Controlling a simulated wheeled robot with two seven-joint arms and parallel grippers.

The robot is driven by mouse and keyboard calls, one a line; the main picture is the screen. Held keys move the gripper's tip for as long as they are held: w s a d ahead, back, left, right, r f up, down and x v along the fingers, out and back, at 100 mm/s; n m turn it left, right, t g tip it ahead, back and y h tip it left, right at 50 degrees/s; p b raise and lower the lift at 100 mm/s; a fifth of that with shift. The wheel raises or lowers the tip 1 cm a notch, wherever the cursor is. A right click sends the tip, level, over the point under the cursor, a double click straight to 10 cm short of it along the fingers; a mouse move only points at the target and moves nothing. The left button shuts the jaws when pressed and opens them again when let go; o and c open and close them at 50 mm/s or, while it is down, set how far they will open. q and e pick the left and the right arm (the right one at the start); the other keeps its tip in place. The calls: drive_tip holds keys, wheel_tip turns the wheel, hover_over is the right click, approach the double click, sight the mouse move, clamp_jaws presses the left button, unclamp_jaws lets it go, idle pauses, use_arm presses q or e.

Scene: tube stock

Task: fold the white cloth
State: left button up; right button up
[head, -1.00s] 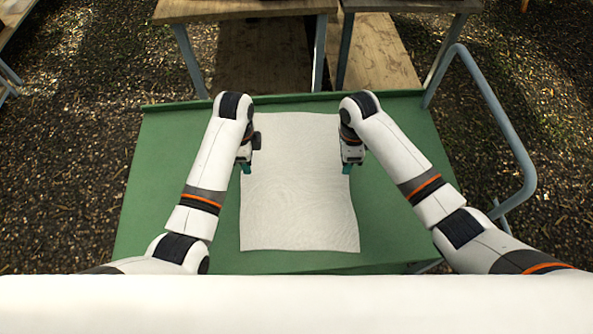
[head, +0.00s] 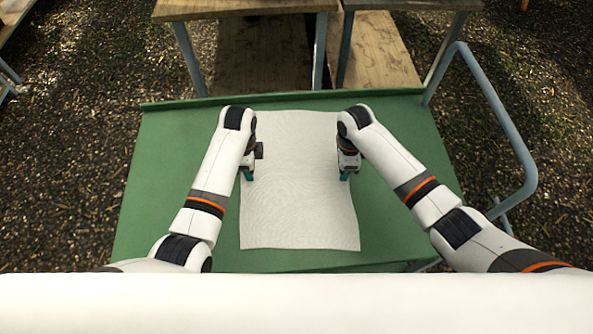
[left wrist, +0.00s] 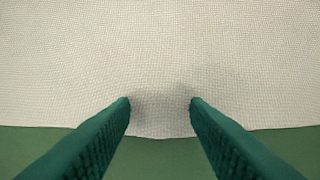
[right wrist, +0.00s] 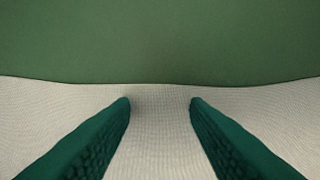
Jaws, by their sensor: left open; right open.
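The white cloth (head: 298,205) lies spread out and roughly flat on the green table, a tall rectangle with slightly wavy side edges. My left gripper (head: 248,176) is at its left edge, about halfway along. In the left wrist view the open fingers (left wrist: 160,100) point at the cloth (left wrist: 160,50) just inside its edge, nothing clearly between them but cloth surface. My right gripper (head: 344,177) is at the right edge, opposite the left one. In the right wrist view its open fingers (right wrist: 160,100) are over the cloth (right wrist: 160,130) close to its edge. Whether fingertips touch cloth is unclear.
The green tabletop (head: 165,205) is bare on both sides of the cloth and has a raised lip at the back. A grey-blue rail (head: 510,135) curves along the right side. Wooden tables (head: 245,8) stand behind.

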use_arm(q)
drive_tip(key=shift+c, duration=0.5)
use_arm(e)
drive_tip(key=shift+f, duration=0.1)
drive_tip(key=shift+c, duration=0.5)
use_arm(q)
drive_tip(key=shift+f, duration=0.1)
clamp_jaws()
use_arm(e)
clamp_jaws()
